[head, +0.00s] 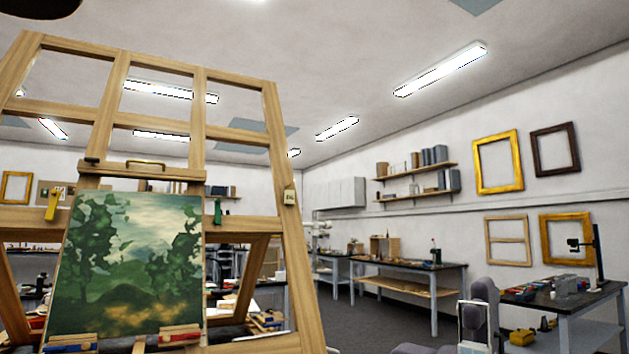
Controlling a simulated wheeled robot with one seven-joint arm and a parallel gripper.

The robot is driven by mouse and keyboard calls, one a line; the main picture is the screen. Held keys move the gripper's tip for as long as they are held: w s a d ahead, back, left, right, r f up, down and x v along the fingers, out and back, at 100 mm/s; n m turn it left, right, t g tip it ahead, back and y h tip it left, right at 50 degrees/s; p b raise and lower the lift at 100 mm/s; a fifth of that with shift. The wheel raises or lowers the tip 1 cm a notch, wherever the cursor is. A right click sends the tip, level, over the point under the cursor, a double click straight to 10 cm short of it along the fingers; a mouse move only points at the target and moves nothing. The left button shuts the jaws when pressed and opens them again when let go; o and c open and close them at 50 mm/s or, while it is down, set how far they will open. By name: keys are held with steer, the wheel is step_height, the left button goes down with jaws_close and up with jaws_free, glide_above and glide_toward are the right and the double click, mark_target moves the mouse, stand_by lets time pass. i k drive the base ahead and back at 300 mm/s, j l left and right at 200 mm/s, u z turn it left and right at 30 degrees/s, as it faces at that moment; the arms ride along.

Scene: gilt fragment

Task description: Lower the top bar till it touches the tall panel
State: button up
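The top bar (130,171) is a short wooden crosspiece on the easel, with a brass handle (146,162) on its upper part. The tall panel (125,265) is a painted green landscape standing upright below the bar. A narrow gap shows between the bar's lower edge and the panel's top edge. My gripper is not in the head view, and no gripper is seen on the handle.
The big wooden easel frame (293,255) fills the left side. A yellow clamp (52,205) and a green clamp (217,211) flank the panel. Small wooden holders (180,335) sit at its foot. A workbench (405,262) stands behind at right; open floor lies before it.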

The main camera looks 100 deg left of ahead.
mark_target(106, 168)
steer(key=u, duration=2.15)
